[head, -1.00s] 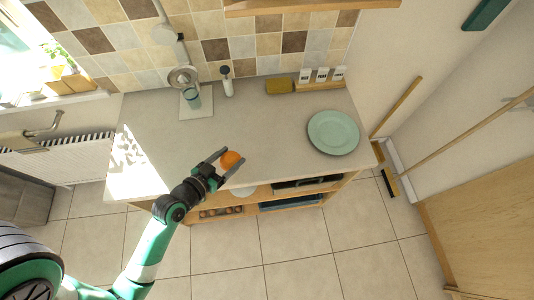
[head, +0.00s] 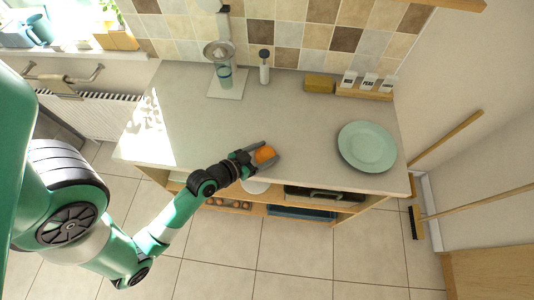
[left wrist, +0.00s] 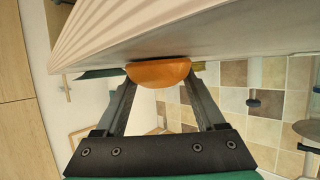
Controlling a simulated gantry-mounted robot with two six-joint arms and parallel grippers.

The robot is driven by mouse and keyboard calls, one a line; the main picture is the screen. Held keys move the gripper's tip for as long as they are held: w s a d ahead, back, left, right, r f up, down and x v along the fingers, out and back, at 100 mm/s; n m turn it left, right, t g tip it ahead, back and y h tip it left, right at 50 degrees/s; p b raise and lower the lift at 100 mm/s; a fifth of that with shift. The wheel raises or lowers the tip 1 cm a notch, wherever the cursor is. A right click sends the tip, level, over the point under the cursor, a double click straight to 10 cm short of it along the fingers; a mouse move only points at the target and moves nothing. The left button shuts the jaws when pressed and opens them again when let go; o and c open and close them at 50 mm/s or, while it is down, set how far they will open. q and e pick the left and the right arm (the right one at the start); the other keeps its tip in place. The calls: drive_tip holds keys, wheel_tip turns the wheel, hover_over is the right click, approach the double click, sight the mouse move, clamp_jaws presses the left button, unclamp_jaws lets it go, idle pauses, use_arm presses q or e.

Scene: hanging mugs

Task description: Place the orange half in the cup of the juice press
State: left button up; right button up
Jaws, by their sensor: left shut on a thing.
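My left gripper (head: 262,154) is shut on the orange half (head: 265,155) near the front edge of the counter. In the left wrist view the orange half (left wrist: 158,72) sits between the two fingertips, with its rounded side toward the palm. The juice press (head: 220,52) stands at the back left of the counter, with a metal cup at mid height and a bluish glass (head: 224,76) below it. The left gripper is apart from the press, to its front right. My right gripper is not in view.
A green plate (head: 367,147) lies on the right of the counter (head: 190,125). A dark-topped bottle (head: 264,68), a yellow sponge-like block (head: 319,84) and a rack of small jars (head: 366,87) stand along the back wall. The middle of the counter is clear.

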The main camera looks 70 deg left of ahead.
use_arm(q)
drive_tip(key=shift+f, duration=0.15)
drive_tip(key=o, duration=1.5)
drive_tip(key=shift+o, duration=0.2)
drive_tip(key=shift+f+b, duration=0.1)
drive_tip(key=shift+b, duration=0.2)
drive_tip(key=shift+s+d+r, duration=0.1)
drive_tip(key=shift+s+r, duration=0.1)
drive_tip(key=shift+s, duration=0.1)
drive_tip(key=b+v, duration=0.1)
drive_tip(key=v, duration=0.5)
drive_tip(key=b+v, duration=0.1)
drive_tip(key=v, duration=0.2)
drive_tip(key=shift+s+d+f+b, duration=0.25)
drive_tip(key=shift+s+b, duration=0.05)
drive_tip(key=shift+b, duration=0.05)
drive_tip(key=shift+v, duration=0.75)
drive_tip(key=shift+w+d+r, duration=0.1)
